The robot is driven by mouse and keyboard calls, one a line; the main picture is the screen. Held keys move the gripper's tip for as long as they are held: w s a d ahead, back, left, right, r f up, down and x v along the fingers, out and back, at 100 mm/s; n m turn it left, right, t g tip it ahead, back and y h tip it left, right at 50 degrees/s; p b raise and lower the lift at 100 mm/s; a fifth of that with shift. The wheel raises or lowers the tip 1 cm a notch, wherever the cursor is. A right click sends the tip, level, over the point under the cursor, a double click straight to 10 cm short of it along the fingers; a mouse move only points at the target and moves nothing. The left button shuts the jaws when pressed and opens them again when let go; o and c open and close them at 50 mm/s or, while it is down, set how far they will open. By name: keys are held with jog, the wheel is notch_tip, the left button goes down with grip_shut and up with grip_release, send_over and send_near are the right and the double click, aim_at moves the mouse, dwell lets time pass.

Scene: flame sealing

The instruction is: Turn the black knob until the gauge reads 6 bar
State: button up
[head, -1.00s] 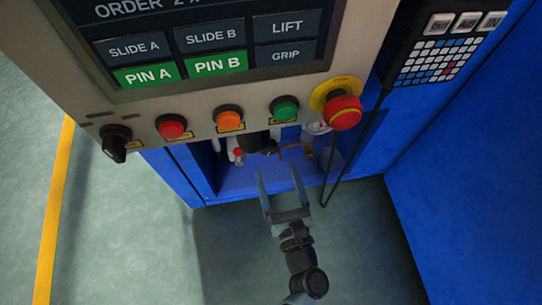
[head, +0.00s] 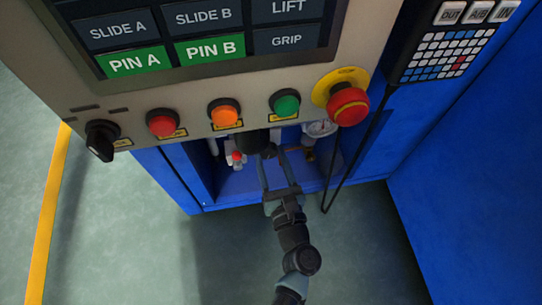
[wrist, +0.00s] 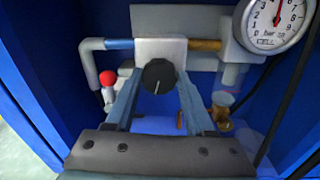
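The black knob (wrist: 158,76) faces me in the wrist view, on a white block between a blue and a brass-coloured pipe. A pale mark shows on its face. My gripper (wrist: 159,94) is open, its two fingers reaching toward the knob's left and right sides. I cannot tell whether they touch it. In the head view, my gripper (head: 271,160) reaches into the blue recess under the panel. The gauge (wrist: 273,22) is at the upper right of the wrist view, its top cut off. Its red needle points almost straight up; I cannot read an exact value.
A red ball-topped valve (wrist: 107,78) stands left of the knob. A brass fitting (wrist: 221,114) is at lower right, and a black cable runs down the right side. Above the recess, the panel carries a red emergency stop (head: 347,105) and several buttons. Blue walls enclose the recess.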

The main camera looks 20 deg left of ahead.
grip_shut()
jog(key=shift+n, duration=0.3)
jog(key=n, duration=0.4)
jog(key=shift+b, duration=0.4)
jog(key=shift+s+n+h+b, duration=0.1)
jog(key=shift+n+h+b, duration=0.35)
jog(key=shift+n, duration=1.75)
jog(key=o, duration=0.8)
grip_release()
